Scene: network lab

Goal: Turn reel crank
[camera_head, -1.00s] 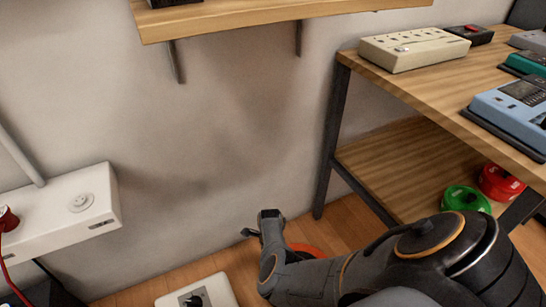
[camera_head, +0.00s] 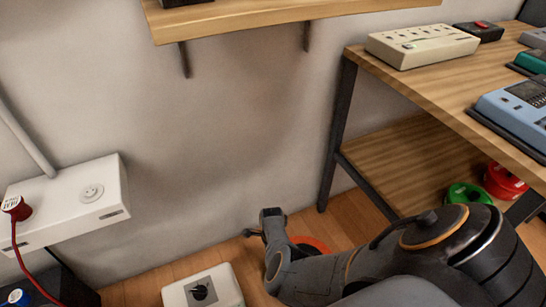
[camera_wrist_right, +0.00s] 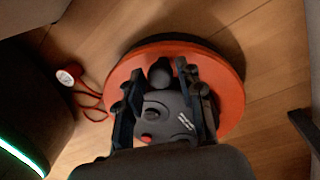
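An orange-red reel (camera_wrist_right: 233,88) with a dark hub (camera_wrist_right: 155,128) lies on the wood floor in the right wrist view. A red cord runs from its left side to a red and white plug (camera_wrist_right: 66,76). In the head view only part of the reel's orange rim (camera_head: 312,243) shows behind my right arm. My right gripper (camera_wrist_right: 160,76) is over the hub, its fingers apart on either side of a round black knob (camera_wrist_right: 160,69). I cannot tell whether they press on the knob. The crank arm is mostly hidden. My left gripper is out of view.
A white box with a black knob (camera_head: 224,282) stands on the floor left of my arm. A white socket box (camera_head: 65,195) with a red plug (camera_head: 17,207) is at far left. A wooden shelf unit (camera_head: 400,165) with a green reel (camera_head: 468,194) and a red reel (camera_head: 504,182) stands at right.

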